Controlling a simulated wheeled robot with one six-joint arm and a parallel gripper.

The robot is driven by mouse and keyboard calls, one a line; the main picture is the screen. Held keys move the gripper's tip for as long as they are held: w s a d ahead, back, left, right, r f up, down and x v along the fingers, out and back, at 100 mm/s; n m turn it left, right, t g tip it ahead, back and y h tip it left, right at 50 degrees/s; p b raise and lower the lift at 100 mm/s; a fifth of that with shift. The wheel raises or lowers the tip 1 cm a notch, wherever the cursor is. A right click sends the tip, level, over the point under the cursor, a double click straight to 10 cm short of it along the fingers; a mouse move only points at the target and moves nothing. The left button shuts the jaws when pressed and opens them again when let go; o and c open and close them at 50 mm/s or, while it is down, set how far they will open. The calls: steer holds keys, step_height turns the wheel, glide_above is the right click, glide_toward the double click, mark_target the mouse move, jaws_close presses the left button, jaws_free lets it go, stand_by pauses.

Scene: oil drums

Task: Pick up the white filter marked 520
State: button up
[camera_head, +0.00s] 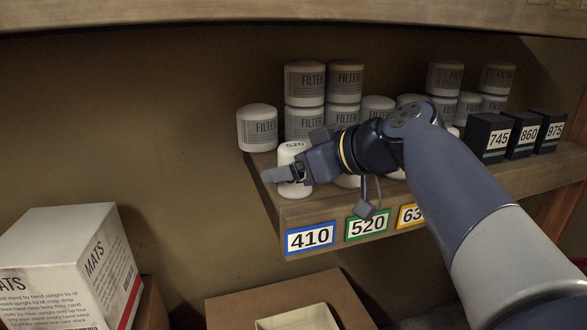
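The white filter marked 520 (294,151) stands at the front left of the wooden shelf, above the blue-framed 410 label. My gripper (290,165) reaches in from the right at the filter's height. One finger crosses the front of the filter and sticks out past its left side. The far finger is mostly hidden, so I cannot tell whether both fingers touch the filter. The filter seems upright on the shelf.
More white filters (257,128) stand behind, some stacked. Black boxes (488,137) marked 745, 860 and 975 stand at right. Labels 410 (310,237) and 520 (367,226) line the shelf's front edge (290,216). Below are a MATS box (70,265) and an open tray (300,318).

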steer(key=c, duration=1.2)
steer(key=shift+r, duration=0.15)
